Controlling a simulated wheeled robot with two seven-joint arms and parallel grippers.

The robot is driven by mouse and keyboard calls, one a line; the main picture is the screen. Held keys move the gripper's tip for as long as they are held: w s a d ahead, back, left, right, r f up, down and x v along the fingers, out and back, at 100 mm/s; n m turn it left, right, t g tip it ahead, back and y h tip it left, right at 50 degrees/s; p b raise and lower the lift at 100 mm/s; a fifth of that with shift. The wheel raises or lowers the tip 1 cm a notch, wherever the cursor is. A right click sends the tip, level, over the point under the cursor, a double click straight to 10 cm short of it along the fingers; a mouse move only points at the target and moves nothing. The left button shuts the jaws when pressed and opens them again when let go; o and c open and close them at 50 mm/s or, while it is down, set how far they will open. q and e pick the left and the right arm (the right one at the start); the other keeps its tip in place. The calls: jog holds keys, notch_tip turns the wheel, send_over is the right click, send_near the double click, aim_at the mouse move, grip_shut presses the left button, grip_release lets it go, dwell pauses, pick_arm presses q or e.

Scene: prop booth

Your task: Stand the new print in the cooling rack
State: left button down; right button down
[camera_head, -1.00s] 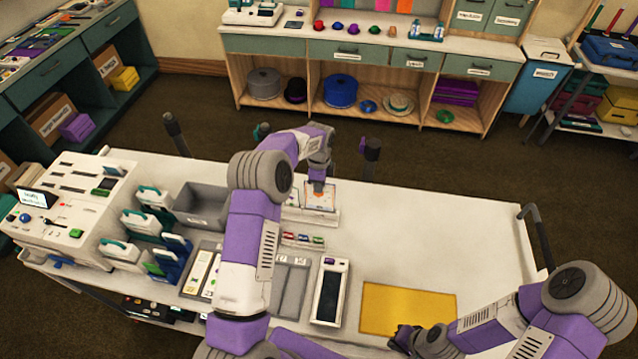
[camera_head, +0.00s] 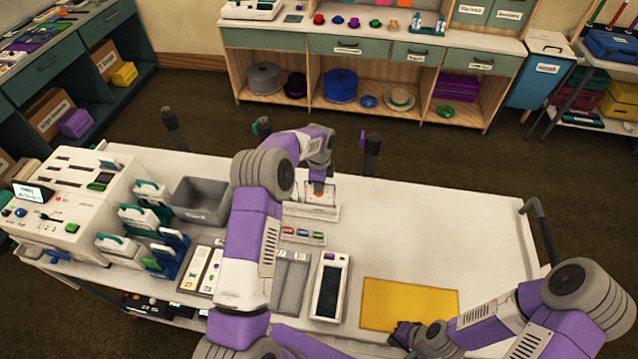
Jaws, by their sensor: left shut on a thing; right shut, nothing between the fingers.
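The print (camera_head: 322,194) is a small pale sheet with orange marks. It stands roughly upright at the cooling rack (camera_head: 312,212), a low white holder at the back middle of the cart top. My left gripper (camera_head: 318,184) is above the rack, shut on the print's upper edge. The print's lower edge is at the rack, but I cannot tell how deep it sits in a slot. My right gripper (camera_head: 402,334) is shut and empty by the front edge of the yellow mat (camera_head: 410,304).
A grey bin (camera_head: 200,200), a white printer machine (camera_head: 75,205) and several cartridge-like units (camera_head: 150,215) fill the left side. A dark-screened device (camera_head: 329,287) lies left of the mat. The cart top (camera_head: 440,220) is clear at right. Dark posts (camera_head: 372,150) rise behind it.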

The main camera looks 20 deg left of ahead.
pick_arm(q)
jog(key=shift+f, duration=0.45)
pick_arm(e)
jog(key=shift+f, duration=0.2)
pick_arm(q)
jog(key=c, duration=1.2)
grip_release()
jog(key=shift+o, duration=0.2)
jog(key=shift+r, duration=0.1)
